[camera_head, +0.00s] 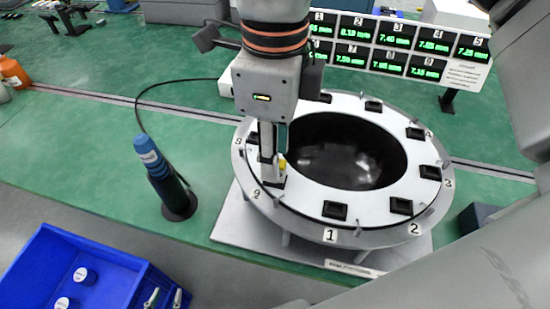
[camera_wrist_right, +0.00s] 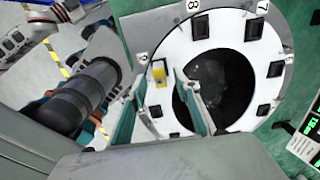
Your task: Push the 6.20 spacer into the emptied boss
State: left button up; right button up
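A small yellow piece (camera_wrist_right: 158,73) sits at the ring's boss beside label 9; no size mark is legible, so I cannot tell whether it is the 6.20 spacer. It also shows in the head view (camera_head: 283,163). The white ring (camera_head: 391,226) carries several black square bosses around a dark opening. In the right wrist view, my right gripper's fingers (camera_wrist_right: 161,78) stand apart on either side of the yellow piece.
A blue-capped dark cylinder (camera_head: 160,172) with a cable stands left of the ring. A blue bin (camera_head: 40,270) with white-capped pieces is at lower left. A board of green readouts (camera_head: 400,45) stands behind.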

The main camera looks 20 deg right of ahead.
notch_tip(320, 180, up, 9)
dwell(0.3)
dwell(0.5)
